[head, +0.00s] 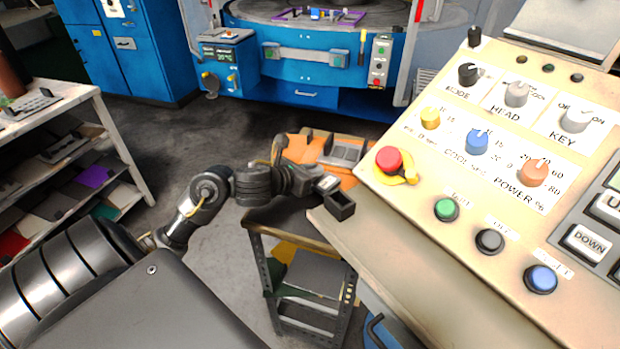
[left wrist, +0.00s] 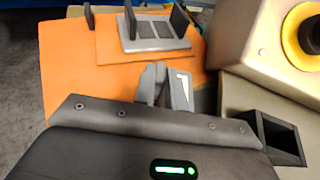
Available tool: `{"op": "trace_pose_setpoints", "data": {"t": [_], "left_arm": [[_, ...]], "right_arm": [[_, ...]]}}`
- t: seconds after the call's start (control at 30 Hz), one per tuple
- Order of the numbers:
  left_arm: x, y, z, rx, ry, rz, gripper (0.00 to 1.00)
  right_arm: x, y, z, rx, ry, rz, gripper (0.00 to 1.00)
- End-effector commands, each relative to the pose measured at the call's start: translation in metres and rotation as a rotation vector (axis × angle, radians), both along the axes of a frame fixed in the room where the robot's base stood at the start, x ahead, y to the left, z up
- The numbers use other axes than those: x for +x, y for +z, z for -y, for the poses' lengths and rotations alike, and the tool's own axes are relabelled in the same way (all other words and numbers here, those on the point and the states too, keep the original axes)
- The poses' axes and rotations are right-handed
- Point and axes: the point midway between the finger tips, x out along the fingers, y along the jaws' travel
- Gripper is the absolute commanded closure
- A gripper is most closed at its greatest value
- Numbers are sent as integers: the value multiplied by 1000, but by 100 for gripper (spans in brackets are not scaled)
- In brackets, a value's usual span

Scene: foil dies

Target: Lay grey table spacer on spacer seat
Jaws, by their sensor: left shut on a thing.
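My left gripper (head: 318,183) reaches in from the left over the small bench, beside the console. In the left wrist view its jaws (left wrist: 164,88) are shut on a small grey piece with a pale marked face (left wrist: 182,88), taken as the grey table spacer; the jaws hide part of it. A grey plate with dark upright posts (left wrist: 152,32), which looks like the spacer seat, lies on an orange mat (left wrist: 70,62). It also shows in the head view (head: 345,150), beyond the gripper. The held piece is apart from the plate. My right gripper is not in view.
A control console (head: 420,215) with knobs and a red button (head: 388,159) stands close on the right. A dark open box (left wrist: 282,138) is right of the gripper. A blue machine (head: 300,70) is behind; a shelf rack (head: 75,100) stands left.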

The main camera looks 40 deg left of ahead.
Motion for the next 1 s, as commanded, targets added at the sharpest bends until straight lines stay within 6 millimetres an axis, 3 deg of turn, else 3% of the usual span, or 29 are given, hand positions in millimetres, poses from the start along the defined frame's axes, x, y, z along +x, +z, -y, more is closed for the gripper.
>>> {"op": "trace_pose_setpoints", "data": {"t": [0.03, 0.13, 0.6, 0.63, 0.77, 1.0], "left_arm": [[0, -12, 1, -7, 1, -1, 100], [0, -19, 0, -4, 2, 1, 100], [0, -24, -1, 1, 1, 2, 100], [0, -22, -1, 0, 1, 1, 84], [0, -22, -1, 0, 1, 1, 67], [0, -23, -1, 0, 1, 1, 66]], "right_arm": [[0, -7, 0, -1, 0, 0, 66], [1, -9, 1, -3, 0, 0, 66], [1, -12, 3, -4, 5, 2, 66], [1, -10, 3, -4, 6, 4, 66], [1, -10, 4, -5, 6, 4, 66], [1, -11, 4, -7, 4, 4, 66]]}}
